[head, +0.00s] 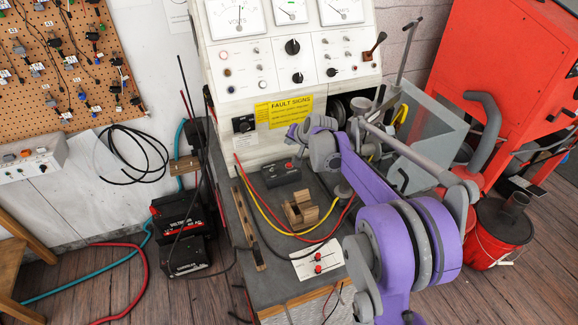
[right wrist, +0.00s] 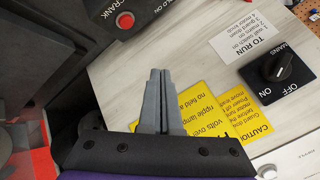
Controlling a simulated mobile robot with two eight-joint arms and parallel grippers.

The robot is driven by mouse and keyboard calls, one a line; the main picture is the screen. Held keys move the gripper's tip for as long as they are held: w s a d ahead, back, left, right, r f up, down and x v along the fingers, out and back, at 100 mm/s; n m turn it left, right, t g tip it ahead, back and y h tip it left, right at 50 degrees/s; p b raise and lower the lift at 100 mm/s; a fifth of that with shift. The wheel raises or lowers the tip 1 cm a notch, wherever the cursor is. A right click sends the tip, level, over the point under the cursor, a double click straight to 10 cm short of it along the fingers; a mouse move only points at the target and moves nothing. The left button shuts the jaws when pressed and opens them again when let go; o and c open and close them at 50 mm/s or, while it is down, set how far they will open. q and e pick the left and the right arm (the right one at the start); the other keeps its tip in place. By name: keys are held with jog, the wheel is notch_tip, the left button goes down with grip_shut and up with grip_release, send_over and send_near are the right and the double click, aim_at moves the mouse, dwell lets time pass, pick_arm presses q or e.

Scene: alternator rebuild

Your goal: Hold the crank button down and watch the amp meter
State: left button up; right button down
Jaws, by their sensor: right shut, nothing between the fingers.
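The red crank button (head: 289,166) sits on a small black box (head: 272,176) on the bench, below the test panel. The crank button (right wrist: 124,19) also shows in the right wrist view, beside its CRANK label. My right gripper (head: 296,133) is in front of the panel's lower part, above the box in the picture. In the right wrist view its fingers (right wrist: 160,72) are shut and empty, apart from the button. The amp meter (head: 341,10) is at the panel's top right, cut by the frame edge; its reading is too small to tell. My left gripper is not in view.
Red and yellow cables (head: 265,207), a wooden block (head: 301,210) and a white switch plate (head: 318,262) lie on the bench. A clear guard (head: 428,125) stands right.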

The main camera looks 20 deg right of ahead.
jog(key=b, duration=0.3)
send_over(289, 165)
jog(key=s, duration=0.1)
notch_tip(289, 165, down, 6)
jog(key=shift+f, duration=0.15)
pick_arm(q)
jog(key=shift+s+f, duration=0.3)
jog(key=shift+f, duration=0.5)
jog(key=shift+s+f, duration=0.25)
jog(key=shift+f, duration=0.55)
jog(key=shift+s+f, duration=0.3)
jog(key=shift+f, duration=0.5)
pick_arm(e)
jog(key=shift+f, duration=0.45)
pick_arm(q)
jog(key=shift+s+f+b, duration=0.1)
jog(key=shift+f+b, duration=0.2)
jog(key=shift+b, duration=0.05)
pick_arm(e)
jog(key=shift+f, duration=0.45)
